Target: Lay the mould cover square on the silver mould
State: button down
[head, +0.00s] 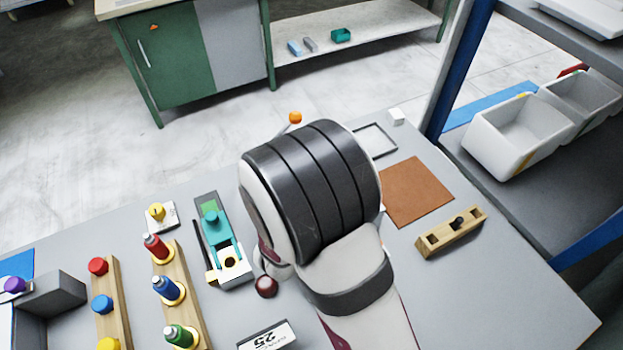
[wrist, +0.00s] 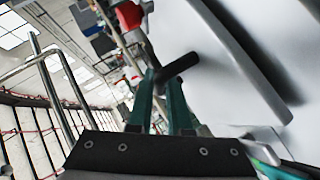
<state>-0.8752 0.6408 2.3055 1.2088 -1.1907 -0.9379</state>
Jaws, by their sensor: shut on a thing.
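In the wrist view the two teal fingers of my gripper (wrist: 162,82) are shut on a dark, rounded bar (wrist: 182,67). The bar looks like the handle of the mould cover, but I cannot make out the cover's plate clearly. A pale grey surface with a curved darker strip (wrist: 245,65) fills the right of that view; I cannot tell whether it is part of the mould. In the head view my arm's large dark-banded wrist hides my gripper and whatever lies under it. I cannot pick out the silver mould in either view.
On the grey bench, a teal clamp (head: 223,245) and wooden peg strips (head: 185,290) stand left of my arm. The front right is clear.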

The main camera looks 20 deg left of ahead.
jog(key=shift+f, duration=0.25)
jog(key=c, duration=0.8)
grip_release()
jog(key=shift+o, duration=0.2)
jog(key=v, duration=1.2)
